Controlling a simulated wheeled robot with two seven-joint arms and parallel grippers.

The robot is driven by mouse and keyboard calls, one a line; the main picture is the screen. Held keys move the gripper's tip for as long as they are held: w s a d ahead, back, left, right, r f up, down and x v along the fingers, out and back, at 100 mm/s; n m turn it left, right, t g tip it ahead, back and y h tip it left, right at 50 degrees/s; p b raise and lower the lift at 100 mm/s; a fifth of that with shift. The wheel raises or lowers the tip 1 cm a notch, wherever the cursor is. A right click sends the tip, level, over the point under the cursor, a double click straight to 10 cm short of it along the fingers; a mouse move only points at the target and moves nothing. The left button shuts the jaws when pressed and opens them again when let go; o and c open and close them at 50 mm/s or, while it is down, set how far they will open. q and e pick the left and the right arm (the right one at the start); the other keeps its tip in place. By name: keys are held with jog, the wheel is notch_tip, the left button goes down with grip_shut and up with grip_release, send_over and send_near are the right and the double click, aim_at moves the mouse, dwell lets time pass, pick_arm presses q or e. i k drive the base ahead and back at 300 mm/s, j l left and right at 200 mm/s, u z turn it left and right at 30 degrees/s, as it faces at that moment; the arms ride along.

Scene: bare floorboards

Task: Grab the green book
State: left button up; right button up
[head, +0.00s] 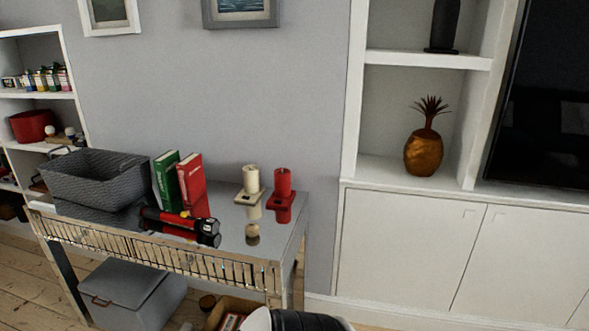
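The green book (167,181) stands upright on the mirrored console table (232,232), leaning slightly. It is right of the grey woven basket (95,176) and just left of a red book (192,184), which partly overlaps it. A red and black flashlight-like object (180,223) lies in front of the books. Neither gripper shows in the head view. A white and black rounded part at the bottom edge looks like part of my arm, well short of the book.
A cream candle on a holder (250,182) and a red candle on a holder (283,185) stand to the right on the tabletop. A grey lidded box (135,292) sits under the table. A white cabinet (415,245) is at right.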

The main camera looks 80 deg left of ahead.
aim_at(167, 175)
jog(key=u, duration=3.5)
